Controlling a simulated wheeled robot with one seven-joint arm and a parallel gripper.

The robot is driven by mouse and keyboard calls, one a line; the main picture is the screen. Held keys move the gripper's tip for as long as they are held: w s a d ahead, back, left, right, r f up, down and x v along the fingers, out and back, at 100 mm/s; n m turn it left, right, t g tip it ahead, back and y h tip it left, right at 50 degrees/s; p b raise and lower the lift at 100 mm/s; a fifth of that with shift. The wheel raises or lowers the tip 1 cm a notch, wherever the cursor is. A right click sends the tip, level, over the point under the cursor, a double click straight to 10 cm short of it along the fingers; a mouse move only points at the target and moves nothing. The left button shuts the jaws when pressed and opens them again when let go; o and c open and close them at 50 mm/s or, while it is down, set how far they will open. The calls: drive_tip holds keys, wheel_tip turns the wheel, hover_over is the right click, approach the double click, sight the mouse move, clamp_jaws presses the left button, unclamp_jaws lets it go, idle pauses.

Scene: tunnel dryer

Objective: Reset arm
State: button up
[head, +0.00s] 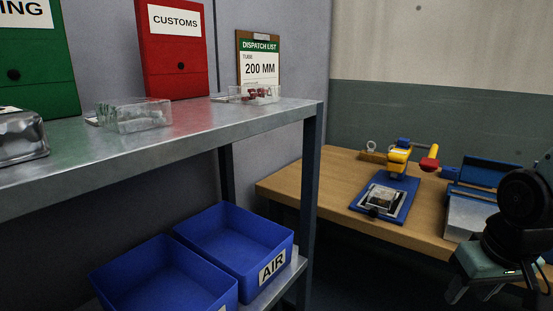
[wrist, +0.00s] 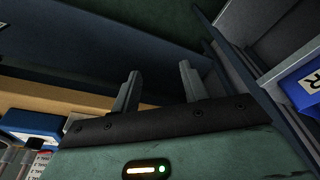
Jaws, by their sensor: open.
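My gripper (head: 493,290) shows at the lower right of the head view, at the end of my dark arm, in front of the wooden bench. In the wrist view its two fingers (wrist: 160,90) stand apart with nothing between them. The gripper is open and empty. Its fingertips touch nothing that I can see.
A metal shelf (head: 200,129) stands at left, with red and green boxes and clear trays on top and blue bins (head: 236,240) below. A wooden bench (head: 320,178) at right carries a yellow and blue tool (head: 397,160) and a blue-lidded case (head: 490,172).

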drive_tip(key=s+a+r+n+g+p, duration=0.1)
drive_tip(key=s+a+r+n+p, duration=0.2)
drive_tip(key=a, duration=0.6)
drive_tip(key=s+a+r+n+g+p, duration=0.1)
drive_tip(key=s+a+r+n+p, duration=0.3)
drive_tip(key=s+a+r, duration=0.4)
drive_tip(key=shift+s+a+r+n+g+y+p, duration=0.15)
drive_tip(key=shift+s+a+n+g+y+p, duration=0.15)
drive_tip(key=shift+s+a+p, duration=0.55)
